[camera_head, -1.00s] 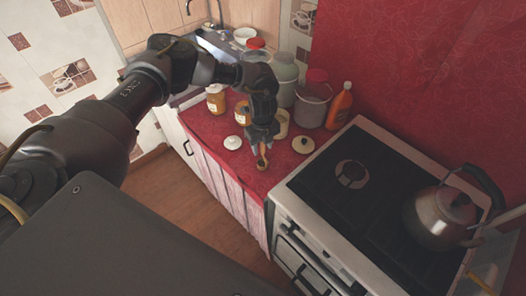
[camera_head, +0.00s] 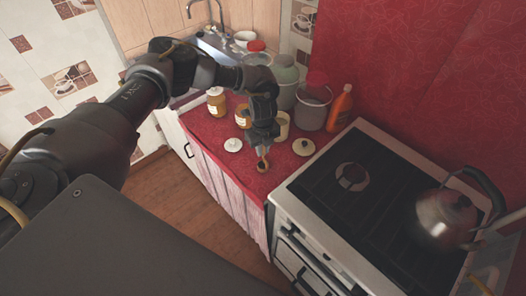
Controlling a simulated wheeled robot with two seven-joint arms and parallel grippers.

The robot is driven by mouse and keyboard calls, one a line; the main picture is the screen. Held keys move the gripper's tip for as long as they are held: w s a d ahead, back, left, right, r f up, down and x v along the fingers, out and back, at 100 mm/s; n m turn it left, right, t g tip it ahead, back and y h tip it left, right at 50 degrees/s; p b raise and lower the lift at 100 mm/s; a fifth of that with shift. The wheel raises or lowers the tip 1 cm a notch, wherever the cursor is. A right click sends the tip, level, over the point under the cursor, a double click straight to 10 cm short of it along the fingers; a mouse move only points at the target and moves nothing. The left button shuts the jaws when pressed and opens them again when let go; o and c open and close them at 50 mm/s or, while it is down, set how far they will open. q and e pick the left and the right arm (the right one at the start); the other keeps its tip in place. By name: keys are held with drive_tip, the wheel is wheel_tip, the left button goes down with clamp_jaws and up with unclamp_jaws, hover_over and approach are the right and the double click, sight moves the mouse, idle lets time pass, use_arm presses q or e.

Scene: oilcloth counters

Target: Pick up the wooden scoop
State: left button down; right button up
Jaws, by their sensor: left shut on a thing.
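The wooden scoop (camera_head: 262,166) is a small brown thing with a dark bowl at the front of the red counter, left of the stove. My left gripper (camera_head: 263,147) points down over it and is shut on its upper part. The fingers hide part of the scoop. I cannot tell whether the scoop's lower end touches the counter. My right gripper does not show.
A white lid (camera_head: 233,145) and a cream lid (camera_head: 303,147) lie on either side of the gripper. Jars (camera_head: 216,101), a grey bucket (camera_head: 312,112) and an orange bottle (camera_head: 340,107) stand behind. The stove (camera_head: 390,190) with a kettle (camera_head: 446,215) is to the right.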

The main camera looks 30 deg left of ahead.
use_arm(q)
drive_tip(key=shift+r+b, duration=1.15)
drive_tip(key=shift+r, duration=0.1)
drive_tip(key=s+d+r+b, duration=0.3)
drive_tip(key=s+r, duration=0.7)
drive_tip(key=s, duration=0.3)
drive_tip(key=shift+s+d+r, duration=0.15)
drive_tip(key=shift+s+d, duration=0.1)
drive_tip(key=shift+s, duration=0.05)
